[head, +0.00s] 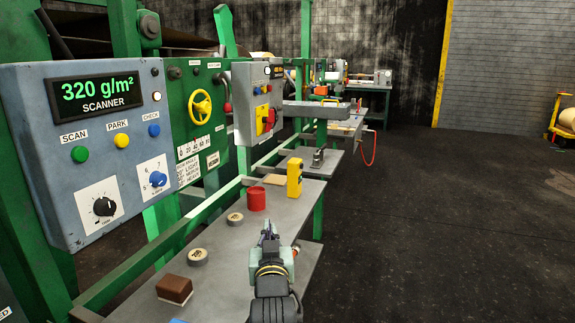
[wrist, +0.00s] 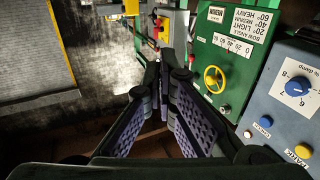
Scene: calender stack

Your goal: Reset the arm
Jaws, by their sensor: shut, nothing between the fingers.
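My gripper (head: 268,232) is over the right part of the grey bench in the head view, pointing away from me. It is shut and holds nothing. In the wrist view its two dark fingers (wrist: 158,75) meet at their tips in the middle of the picture. The green panel with the yellow handwheel (wrist: 214,79) and the grey-blue scanner box (wrist: 290,95) show to the right there. The scanner box (head: 95,140) also stands at the left in the head view and reads 320 g/m².
On the bench (head: 228,262) are a brown block (head: 174,289), two round discs (head: 197,257) (head: 235,219), a red cup (head: 256,199) and a yellow block (head: 294,178). A green rail (head: 150,260) runs along its left side. The dark floor (head: 440,220) to the right is open.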

